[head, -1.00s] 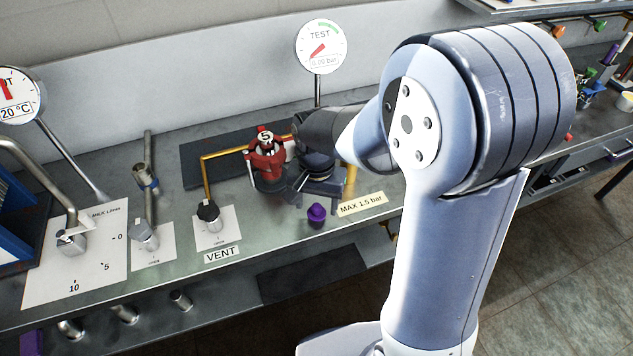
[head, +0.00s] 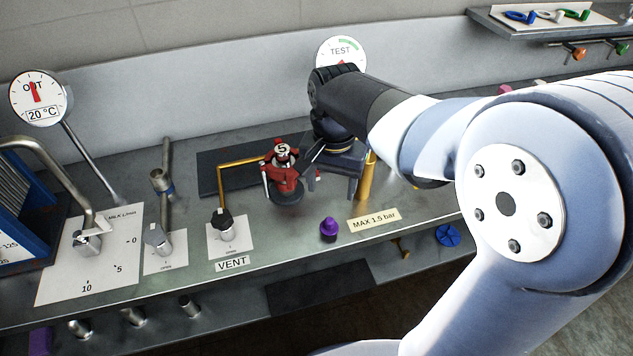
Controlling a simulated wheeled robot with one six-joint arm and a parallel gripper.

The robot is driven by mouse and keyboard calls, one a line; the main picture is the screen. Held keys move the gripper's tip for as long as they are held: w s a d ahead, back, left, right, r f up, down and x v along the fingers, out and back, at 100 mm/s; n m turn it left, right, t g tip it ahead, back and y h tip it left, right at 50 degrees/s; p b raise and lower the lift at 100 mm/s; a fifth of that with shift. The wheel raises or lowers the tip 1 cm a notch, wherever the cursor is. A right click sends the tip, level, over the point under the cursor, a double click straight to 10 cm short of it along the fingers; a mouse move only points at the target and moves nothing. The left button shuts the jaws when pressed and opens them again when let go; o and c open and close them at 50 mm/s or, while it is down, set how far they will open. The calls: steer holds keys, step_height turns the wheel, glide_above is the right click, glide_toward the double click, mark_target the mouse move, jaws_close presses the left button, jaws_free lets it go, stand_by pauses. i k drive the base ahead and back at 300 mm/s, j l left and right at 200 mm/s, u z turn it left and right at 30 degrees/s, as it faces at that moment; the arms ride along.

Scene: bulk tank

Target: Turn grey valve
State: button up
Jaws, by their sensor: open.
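Two grey valve handles show at the left of the bench in the head view. One grey valve (head: 157,239) stands on a small white plate below a vertical grey pipe. The other grey knob (head: 88,243) sits on the larger white plate with the flow scale. My gripper (head: 328,172) is open, pointing down beside the red fitting (head: 283,176), well to the right of both grey valves. Its fingers are partly hidden, and I cannot tell if they touch the red fitting. Nothing is seen held.
A black-knobbed valve (head: 222,223) stands behind the VENT label (head: 232,263). A purple knob (head: 329,229) sits left of the MAX 1.5 bar label (head: 373,219). The TEST gauge (head: 341,52) is partly behind my arm. The slanted stem of the 20 °C gauge (head: 41,98) rises near the valves.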

mark_target(154, 235)
steer(key=i+j+u, duration=0.1)
steer(key=j+u, duration=0.25)
steer(key=i+j+u, duration=0.1)
steer(key=u, duration=0.25)
